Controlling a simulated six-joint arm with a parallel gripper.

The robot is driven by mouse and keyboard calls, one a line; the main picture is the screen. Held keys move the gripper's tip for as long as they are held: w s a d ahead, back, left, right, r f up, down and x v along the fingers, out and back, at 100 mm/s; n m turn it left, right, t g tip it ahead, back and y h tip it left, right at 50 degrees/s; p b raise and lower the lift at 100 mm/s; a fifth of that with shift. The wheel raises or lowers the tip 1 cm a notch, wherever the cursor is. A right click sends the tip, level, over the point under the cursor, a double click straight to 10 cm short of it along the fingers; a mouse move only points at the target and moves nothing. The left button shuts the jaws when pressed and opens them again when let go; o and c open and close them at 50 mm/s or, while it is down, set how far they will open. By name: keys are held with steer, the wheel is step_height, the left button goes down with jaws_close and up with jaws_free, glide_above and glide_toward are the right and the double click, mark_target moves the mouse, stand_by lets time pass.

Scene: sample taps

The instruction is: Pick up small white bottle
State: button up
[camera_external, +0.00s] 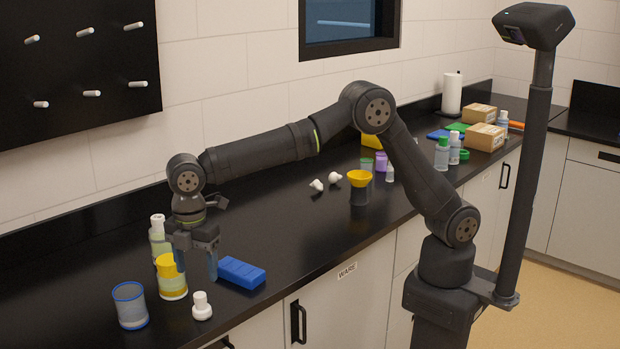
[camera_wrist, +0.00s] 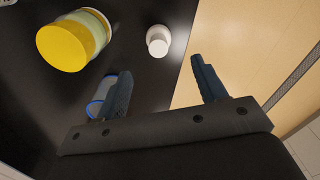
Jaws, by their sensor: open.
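The small white bottle (camera_external: 202,306) stands upright on the black counter (camera_external: 325,230) near its front edge. In the wrist view the small white bottle (camera_wrist: 158,41) shows from above, ahead of the fingers and between their lines, nearer the left finger. My gripper (camera_external: 196,262) is open and empty, above and behind the bottle in the external view. Its two blue fingers (camera_wrist: 158,88) are apart in the wrist view, with nothing between them. The bottle is apart from both fingers.
A yellow-capped jar (camera_external: 171,279) stands close left of the bottle, with a blue-rimmed cup (camera_external: 130,306) beyond. A white-capped bottle (camera_external: 159,240) stands behind. A blue block (camera_external: 241,272) lies to the right. The counter's front edge is close to the bottle.

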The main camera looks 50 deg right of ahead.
mark_target(200, 294)
step_height(200, 294, down, 10)
steer(key=shift+w+f, duration=0.1)
steer(key=shift+w, duration=0.05)
steer(key=c, duration=1.1)
